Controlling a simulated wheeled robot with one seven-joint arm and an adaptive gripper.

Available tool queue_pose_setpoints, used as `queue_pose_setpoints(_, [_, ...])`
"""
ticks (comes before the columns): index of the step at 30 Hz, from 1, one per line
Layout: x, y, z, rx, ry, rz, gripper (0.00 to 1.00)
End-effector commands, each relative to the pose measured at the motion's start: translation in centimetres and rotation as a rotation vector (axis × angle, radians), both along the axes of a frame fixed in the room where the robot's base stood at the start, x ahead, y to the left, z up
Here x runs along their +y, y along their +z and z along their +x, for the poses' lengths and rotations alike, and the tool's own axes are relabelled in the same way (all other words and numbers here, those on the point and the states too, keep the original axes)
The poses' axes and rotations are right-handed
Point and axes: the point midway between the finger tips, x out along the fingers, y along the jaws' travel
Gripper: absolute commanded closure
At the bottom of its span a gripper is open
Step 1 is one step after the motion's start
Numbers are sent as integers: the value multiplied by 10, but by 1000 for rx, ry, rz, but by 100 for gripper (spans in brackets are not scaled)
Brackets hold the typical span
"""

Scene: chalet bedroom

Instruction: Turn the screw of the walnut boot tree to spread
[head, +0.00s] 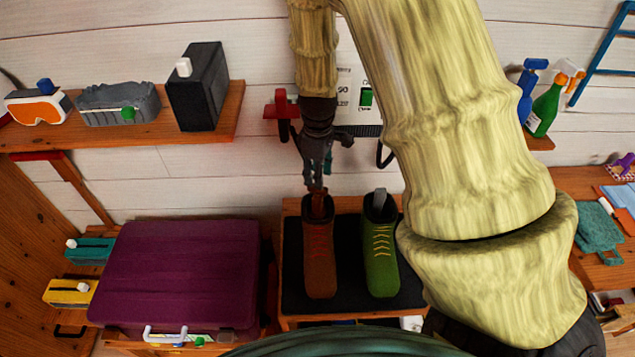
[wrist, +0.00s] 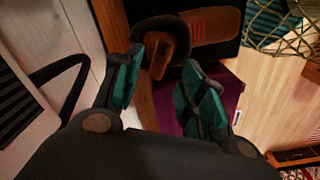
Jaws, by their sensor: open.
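The brown boot (head: 319,262) with red laces stands on a dark mat (head: 343,302), to the left of the green boot (head: 381,262). A brown wooden piece, apparently the walnut boot tree (head: 317,206), rises from the brown boot's opening. In the wrist view the boot tree (wrist: 158,52) shows inside the boot's dark collar, beyond the fingertips. I cannot make out its screw. A grey piece (head: 379,198) stands in the green boot. My gripper (head: 318,182) points down, just above the brown boot. Its teal-padded fingers (wrist: 163,88) are apart with nothing between them.
A purple suitcase (head: 178,270) lies left of the boots. A red hook (head: 281,112) is on the wall beside my gripper. A wooden shelf (head: 150,132) holds a dark box (head: 198,88) at upper left. My arm hides much of the right side.

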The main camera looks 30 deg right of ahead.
Motion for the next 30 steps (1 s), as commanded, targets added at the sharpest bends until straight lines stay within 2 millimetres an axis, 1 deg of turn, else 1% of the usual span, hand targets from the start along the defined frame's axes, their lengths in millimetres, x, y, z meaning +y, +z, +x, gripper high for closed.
queue_pose_setpoints(6, [0,-24,0,2,1,-1,59])
queue_pose_setpoints(12, [0,-41,1,-1,2,-1,59])
queue_pose_setpoints(18, [1,-49,1,-1,1,-1,59])
queue_pose_setpoints(26, [0,-50,1,-1,1,-1,59])
queue_pose_setpoints(27, [0,-50,1,-1,1,-1,61])
queue_pose_setpoints(29, [0,-50,1,-1,1,0,72])
queue_pose_setpoints(30, [0,-50,1,-1,1,-1,79])
